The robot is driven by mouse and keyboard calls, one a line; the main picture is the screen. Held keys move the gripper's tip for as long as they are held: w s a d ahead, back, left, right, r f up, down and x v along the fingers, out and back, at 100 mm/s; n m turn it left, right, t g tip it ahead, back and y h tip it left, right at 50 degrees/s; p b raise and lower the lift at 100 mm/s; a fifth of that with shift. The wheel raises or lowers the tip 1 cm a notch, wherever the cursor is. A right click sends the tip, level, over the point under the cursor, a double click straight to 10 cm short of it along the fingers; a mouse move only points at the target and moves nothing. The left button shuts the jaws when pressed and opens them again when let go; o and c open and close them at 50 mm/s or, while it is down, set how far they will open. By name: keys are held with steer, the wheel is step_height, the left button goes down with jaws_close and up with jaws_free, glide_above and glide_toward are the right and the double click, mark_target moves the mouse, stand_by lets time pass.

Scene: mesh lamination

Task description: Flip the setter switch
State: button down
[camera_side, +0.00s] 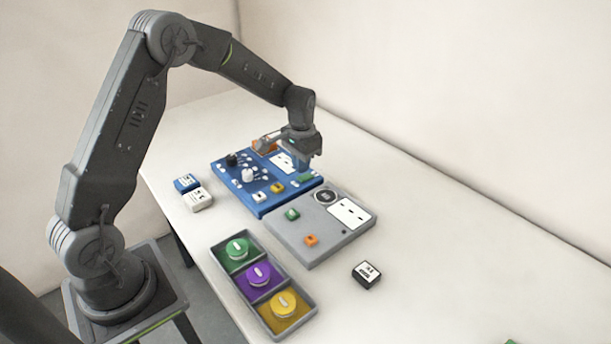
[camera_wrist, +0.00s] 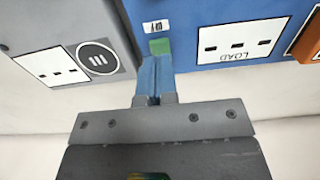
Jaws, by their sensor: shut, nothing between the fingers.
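A blue control panel (camera_side: 262,208) lies on the table with knobs, small switches and a white socket plate. A small green switch (camera_side: 305,178) sits near its right edge; it also shows in the wrist view (camera_wrist: 160,46), beside a small label too small to read surely. My gripper (camera_side: 303,166) is over that end of the panel, fingers pointing down. In the wrist view my gripper (camera_wrist: 155,68) has its blue fingers together and empty, with the tips right at the green switch. I cannot tell whether they touch it. The setter name is not readable on any switch.
A grey panel (camera_side: 285,247) with a green and an orange switch adjoins the blue one. A tray (camera_side: 313,305) holds green, purple and yellow round pieces. Blue (camera_side: 186,183), white (camera_side: 198,199) and black (camera_side: 366,274) blocks lie nearby. The table's right side is mostly clear.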

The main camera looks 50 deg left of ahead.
mark_target(302, 177)
steer(key=shift+f, duration=1.35)
stand_by(0.6)
steer(key=shift+r, duration=0.1)
steer(key=shift+r, duration=3.45)
